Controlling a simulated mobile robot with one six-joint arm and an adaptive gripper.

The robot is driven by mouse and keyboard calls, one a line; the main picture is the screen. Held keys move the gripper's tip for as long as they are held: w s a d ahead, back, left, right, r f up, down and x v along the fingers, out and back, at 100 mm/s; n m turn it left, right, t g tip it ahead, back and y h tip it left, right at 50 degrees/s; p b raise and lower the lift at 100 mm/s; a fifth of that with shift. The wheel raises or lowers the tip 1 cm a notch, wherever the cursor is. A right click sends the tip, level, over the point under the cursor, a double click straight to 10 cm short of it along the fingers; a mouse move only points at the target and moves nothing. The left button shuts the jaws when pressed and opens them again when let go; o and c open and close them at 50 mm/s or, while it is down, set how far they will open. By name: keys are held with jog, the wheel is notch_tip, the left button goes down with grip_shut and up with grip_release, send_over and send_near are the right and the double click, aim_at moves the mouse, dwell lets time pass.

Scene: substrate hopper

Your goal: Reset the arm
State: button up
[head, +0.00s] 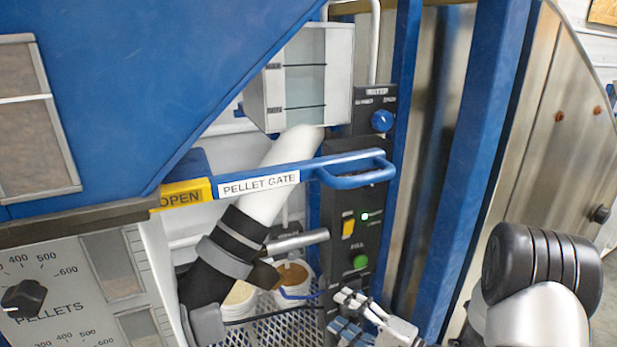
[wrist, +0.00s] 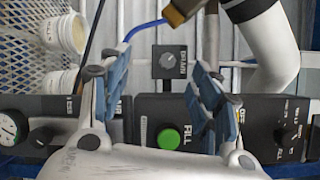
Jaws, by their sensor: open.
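My gripper (head: 352,315) is at the bottom centre of the head view, low in front of the black control panel (head: 345,185). Its two blue-padded fingers are spread apart in the wrist view (wrist: 162,90), with nothing between them. Through the gap show the panel's green FILL button (wrist: 168,139) and, farther up the picture, the DRAIN knob (wrist: 166,59). In the head view the green button (head: 360,261) is above my gripper and uncovered. My arm (head: 540,310) comes in at the bottom right.
A blue handle labelled PELLET GATE (head: 358,172) crosses the middle, with a yellow OPEN tag (head: 182,195) at its left. Buckets (head: 292,275) stand on mesh. A blue post (head: 478,150) rises right of the panel.

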jog(key=s+a+r+n+g+y, duration=0.2)
jog(key=s+a+r+n+g, duration=0.2)
jog(key=s+a+r+g, duration=0.25)
jog(key=s+a+r+n+g+h, duration=0.25)
jog(key=s+n+g+h, duration=0.3)
jog(key=s, duration=0.85)
jog(key=s+d+r+t+h, duration=0.2)
jog(key=s+d+h, duration=0.1)
jog(key=d+h, duration=0.2)
jog(key=s+d+r+t+h, duration=0.2)
jog(key=d+h, duration=0.3)
jog(key=d, duration=0.4)
jog(key=shift+s+r+n+t, duration=0.15)
jog(key=shift+s+n+t, duration=0.3)
jog(key=shift+s+t, duration=0.3)
jog(key=shift+h, duration=0.25)
